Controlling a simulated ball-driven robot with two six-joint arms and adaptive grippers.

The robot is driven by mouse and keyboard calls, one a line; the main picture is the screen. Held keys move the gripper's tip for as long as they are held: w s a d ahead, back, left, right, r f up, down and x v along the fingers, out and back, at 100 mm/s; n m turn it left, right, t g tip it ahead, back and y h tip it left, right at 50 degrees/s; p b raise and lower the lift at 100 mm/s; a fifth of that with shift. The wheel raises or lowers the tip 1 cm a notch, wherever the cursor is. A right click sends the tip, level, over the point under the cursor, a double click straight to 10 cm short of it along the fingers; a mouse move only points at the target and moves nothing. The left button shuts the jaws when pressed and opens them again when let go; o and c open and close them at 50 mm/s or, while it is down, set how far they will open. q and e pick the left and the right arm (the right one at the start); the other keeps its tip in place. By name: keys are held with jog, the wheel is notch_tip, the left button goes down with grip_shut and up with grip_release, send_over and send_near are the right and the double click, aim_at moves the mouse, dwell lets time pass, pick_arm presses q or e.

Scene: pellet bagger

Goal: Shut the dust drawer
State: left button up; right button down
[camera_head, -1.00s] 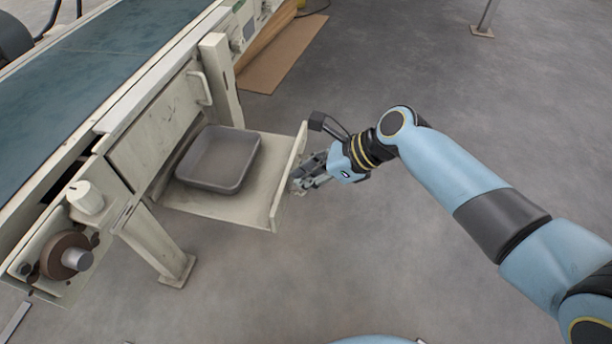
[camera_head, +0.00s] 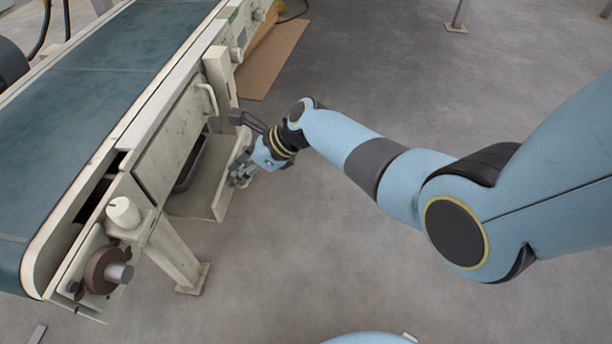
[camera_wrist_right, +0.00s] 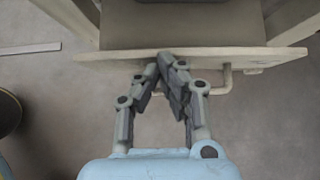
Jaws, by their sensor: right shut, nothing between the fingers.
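The dust drawer (camera_head: 203,203) is a cream tray unit under the conveyor, still partly out, with its upright front panel (camera_head: 227,188) toward my arm. A dark grey pan (camera_head: 189,168) in it is mostly hidden by the machine. My right gripper (camera_head: 237,177) is shut and empty, at the outer face of the front panel. In the right wrist view the closed fingertips (camera_wrist_right: 165,58) are at the panel (camera_wrist_right: 110,56), seemingly touching it. A pale handle (camera_wrist_right: 222,82) shows to the right of the fingers. My left gripper is not in view.
The conveyor with its blue-green belt (camera_head: 105,75) runs along the left. A white knob (camera_head: 123,212) and a brown handwheel (camera_head: 103,270) sit at its near end, above a leg (camera_head: 180,262). A cardboard sheet (camera_head: 272,60) lies behind. Grey floor at right is clear.

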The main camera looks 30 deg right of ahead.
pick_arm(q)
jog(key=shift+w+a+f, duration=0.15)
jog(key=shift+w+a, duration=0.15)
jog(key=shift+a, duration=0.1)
pick_arm(e)
jog(key=shift+w+a+f, duration=0.1)
jog(key=shift+w+a, duration=0.4)
jog(key=shift+a, duration=0.3)
jog(key=shift+w+a+r, duration=0.1)
jog(key=shift+w+a, duration=0.45)
jog(key=shift+a, duration=0.25)
jog(key=shift+w+a+f, duration=0.1)
jog(key=shift+w+a, duration=0.4)
jog(key=shift+a, duration=0.3)
